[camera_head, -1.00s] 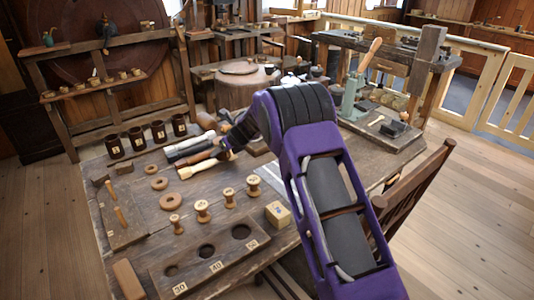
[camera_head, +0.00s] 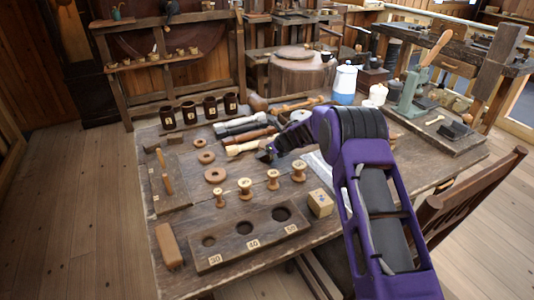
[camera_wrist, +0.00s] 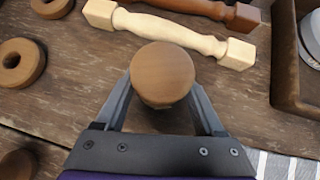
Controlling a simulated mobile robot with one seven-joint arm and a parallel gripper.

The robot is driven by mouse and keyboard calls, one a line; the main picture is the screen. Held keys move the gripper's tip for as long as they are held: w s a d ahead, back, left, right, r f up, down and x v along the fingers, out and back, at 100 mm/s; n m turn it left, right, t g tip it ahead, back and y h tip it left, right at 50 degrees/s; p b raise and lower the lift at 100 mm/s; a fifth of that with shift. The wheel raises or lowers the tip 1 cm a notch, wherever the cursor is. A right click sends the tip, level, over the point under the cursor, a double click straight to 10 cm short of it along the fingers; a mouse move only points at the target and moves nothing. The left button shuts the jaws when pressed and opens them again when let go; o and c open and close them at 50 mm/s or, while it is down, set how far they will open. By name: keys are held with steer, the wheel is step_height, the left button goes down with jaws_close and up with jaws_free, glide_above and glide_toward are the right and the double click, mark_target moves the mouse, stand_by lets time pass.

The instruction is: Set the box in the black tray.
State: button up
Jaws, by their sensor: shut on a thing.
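My gripper (camera_wrist: 162,105) is shut on a round, tan wooden piece (camera_wrist: 162,72), seen end-on between the fingers in the wrist view. In the head view my gripper (camera_head: 265,154) is low over the table, just right of the pale turned spindle (camera_head: 243,147); the held piece is not clear there. A small square tan box (camera_head: 320,203) with a blue mark stands near the front right of the table, apart from my gripper. I cannot surely pick out a black tray; a dark brown wooden tray (camera_wrist: 287,98) shows at the right of the wrist view.
Several wooden spools (camera_head: 245,187) stand behind a block with round holes (camera_head: 247,238). Wooden rings (camera_head: 215,175) lie to their left. Dark mugs (camera_head: 189,112) line the back left edge. A blue-and-white pot (camera_head: 345,84) stands at the back. A chair (camera_head: 470,205) is at right.

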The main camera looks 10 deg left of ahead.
steer(key=shift+r, duration=0.15)
steer(key=shift+f, duration=0.2)
steer(key=o, duration=1.4)
